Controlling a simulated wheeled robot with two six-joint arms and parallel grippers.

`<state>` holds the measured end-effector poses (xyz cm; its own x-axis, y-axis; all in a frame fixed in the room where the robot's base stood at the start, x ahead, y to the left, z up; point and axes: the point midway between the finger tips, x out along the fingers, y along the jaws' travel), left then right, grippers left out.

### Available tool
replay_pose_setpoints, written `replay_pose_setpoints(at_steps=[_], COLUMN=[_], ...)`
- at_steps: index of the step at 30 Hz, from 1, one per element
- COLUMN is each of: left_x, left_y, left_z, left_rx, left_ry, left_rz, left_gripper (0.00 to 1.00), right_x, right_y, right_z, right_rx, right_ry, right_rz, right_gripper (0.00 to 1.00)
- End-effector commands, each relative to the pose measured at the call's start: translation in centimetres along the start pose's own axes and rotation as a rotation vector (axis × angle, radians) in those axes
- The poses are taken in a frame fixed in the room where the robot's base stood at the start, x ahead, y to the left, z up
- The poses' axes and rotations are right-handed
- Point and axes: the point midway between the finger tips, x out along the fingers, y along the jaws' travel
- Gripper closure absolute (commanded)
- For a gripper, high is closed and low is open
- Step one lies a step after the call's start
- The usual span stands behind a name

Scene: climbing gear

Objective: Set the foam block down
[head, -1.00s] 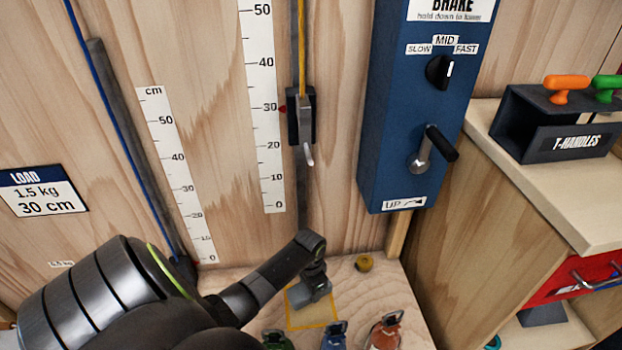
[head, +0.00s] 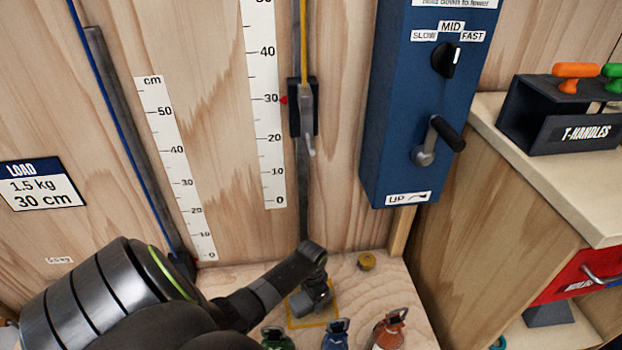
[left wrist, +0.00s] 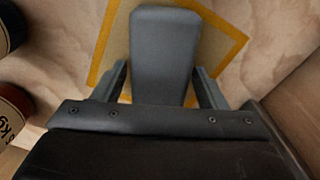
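The foam block (left wrist: 165,55) is a plain grey block between the two fingers of my left gripper (left wrist: 160,80) in the left wrist view. The fingers lie close along its sides and look shut on it. In the head view the block (head: 301,304) shows just below my left gripper (head: 317,293), over a yellow outlined square (head: 312,326) on the wooden base. The square's outline also shows around the block in the left wrist view (left wrist: 101,48). I cannot tell whether the block's underside touches the wood. My right gripper is not in view.
Green (head: 276,339), blue (head: 335,336) and orange (head: 389,330) weights with metal loops stand in front of the square. A small yellow round piece (head: 367,261) lies behind right. A blue brake box (head: 415,110) hangs on the back wall; bare wood lies right of the square.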

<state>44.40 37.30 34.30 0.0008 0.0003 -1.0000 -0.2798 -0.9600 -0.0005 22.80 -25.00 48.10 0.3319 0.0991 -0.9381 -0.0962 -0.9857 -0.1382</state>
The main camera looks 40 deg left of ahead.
Motion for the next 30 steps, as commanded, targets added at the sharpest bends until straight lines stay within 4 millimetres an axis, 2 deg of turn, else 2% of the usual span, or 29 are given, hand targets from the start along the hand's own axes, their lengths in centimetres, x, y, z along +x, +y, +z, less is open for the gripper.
replay_pose_setpoints(at_steps=[9,13,17,24,30], left_x=[0.0,-0.9,-3.0,-8.3,-11.3], left_y=[0.0,0.0,0.0,-0.1,0.0], left_z=[0.0,0.0,0.0,0.0,0.0], left_rx=[0.000,0.000,0.001,0.001,-0.001], left_ry=[0.000,0.001,0.002,0.002,0.002], left_rz=[0.000,0.000,-0.001,-0.002,0.000], left_gripper=[0.26,0.26,0.26,0.26,0.26], right_x=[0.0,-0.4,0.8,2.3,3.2], right_y=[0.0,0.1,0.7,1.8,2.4], right_z=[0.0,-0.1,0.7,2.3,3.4], right_rx=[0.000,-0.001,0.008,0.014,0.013], right_ry=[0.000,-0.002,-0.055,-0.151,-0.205], right_rz=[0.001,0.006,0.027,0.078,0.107], right_gripper=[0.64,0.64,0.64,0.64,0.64])
